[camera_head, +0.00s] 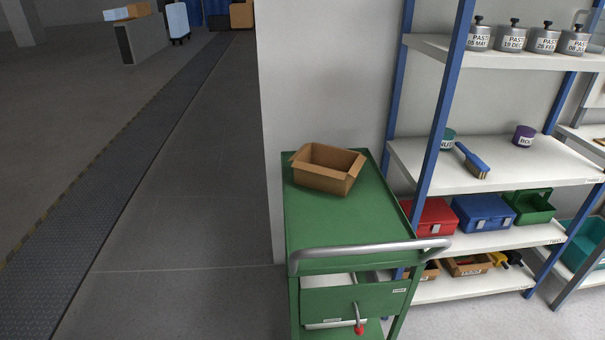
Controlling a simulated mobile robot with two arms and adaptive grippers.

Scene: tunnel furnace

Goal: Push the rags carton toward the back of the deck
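An open brown carton (322,178) sits on the green top deck of a cart (335,225), near the back end and close to the wall. Its flaps are open; no rags or label can be made out in it. Most of the deck in front of it, toward the grey handle (370,255), is bare. Neither of my grippers shows in the head view.
A shelf rack with blue posts (440,110) stands right of the cart, holding cans, a brush (473,161), a red case (430,217) and a blue case (483,212). A white wall (320,70) is behind. Open floor (180,220) lies left.

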